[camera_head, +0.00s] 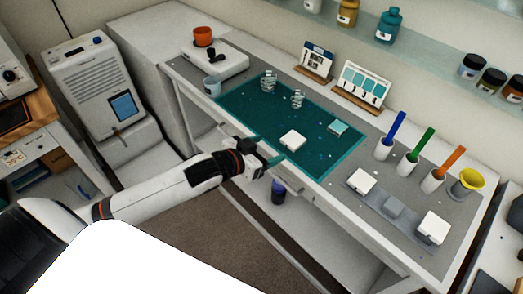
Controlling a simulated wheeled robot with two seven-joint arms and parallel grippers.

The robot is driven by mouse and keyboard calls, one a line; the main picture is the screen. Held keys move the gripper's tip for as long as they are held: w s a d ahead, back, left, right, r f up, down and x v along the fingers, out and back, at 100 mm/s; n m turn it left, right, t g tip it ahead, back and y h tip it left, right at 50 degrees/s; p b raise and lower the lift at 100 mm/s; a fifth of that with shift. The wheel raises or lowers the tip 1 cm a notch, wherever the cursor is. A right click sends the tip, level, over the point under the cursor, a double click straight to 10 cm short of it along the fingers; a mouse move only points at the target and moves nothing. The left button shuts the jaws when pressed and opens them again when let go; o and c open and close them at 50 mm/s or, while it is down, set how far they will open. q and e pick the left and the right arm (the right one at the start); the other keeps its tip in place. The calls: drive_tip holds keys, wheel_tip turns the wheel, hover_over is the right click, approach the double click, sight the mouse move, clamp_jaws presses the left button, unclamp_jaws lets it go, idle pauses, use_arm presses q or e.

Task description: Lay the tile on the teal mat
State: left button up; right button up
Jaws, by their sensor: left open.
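A white square tile-like block (292,139) lies flat on the teal mat (250,119), near its front edge. A small pale teal square piece (338,127) lies on the mat's right part. My left gripper (268,152) is open and empty at the table's front edge, just left of and in front of the white block, apart from it. Two more white square blocks, one left (361,181) and one right (433,226), and a grey block (393,206) sit on a grey strip to the right. My right gripper is out of view.
Two clear cups (268,81) stand on the mat's back left. A light mug (213,86) stands by its left corner. Blue, green and orange sticks in white holders and a yellow funnel (470,180) stand at right. Cards (361,84) stand behind the mat.

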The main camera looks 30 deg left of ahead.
use_arm(q)
drive_tip(key=shift+v, duration=0.8)
drive_tip(key=a+f+n+g+y, duration=0.1)
drive_tip(key=a+f, duration=0.2)
drive_tip(key=f, duration=0.4)
drive_tip(key=s+a+f+g+y, duration=0.1)
drive_tip(key=a+f, duration=0.1)
drive_tip(key=f, duration=0.5)
drive_tip(key=a+f+n+g+y, duration=0.1)
drive_tip(key=a+f+y, duration=0.15)
drive_tip(key=f, duration=0.45)
drive_tip(key=s+a+f+g, duration=0.1)
drive_tip(key=s+f, duration=0.3)
drive_tip(key=f, duration=0.3)
drive_tip(key=s+a+f+g, duration=0.1)
drive_tip(key=s+f+g, duration=0.1)
drive_tip(key=s+f, duration=0.4)
drive_tip(key=s+d+f+g, duration=0.3)
drive_tip(key=s+f, duration=0.5)
drive_tip(key=s, duration=0.6)
drive_tip(key=s+d+f+g, duration=0.2)
drive_tip(key=s+d+f, duration=0.2)
drive_tip(key=s+f, duration=0.5)
drive_tip(key=s, duration=0.5)
drive_tip(key=shift+s+d+f+g, duration=0.2)
drive_tip(key=shift+d+f+g, duration=0.1)
drive_tip(key=shift+f+g, duration=0.1)
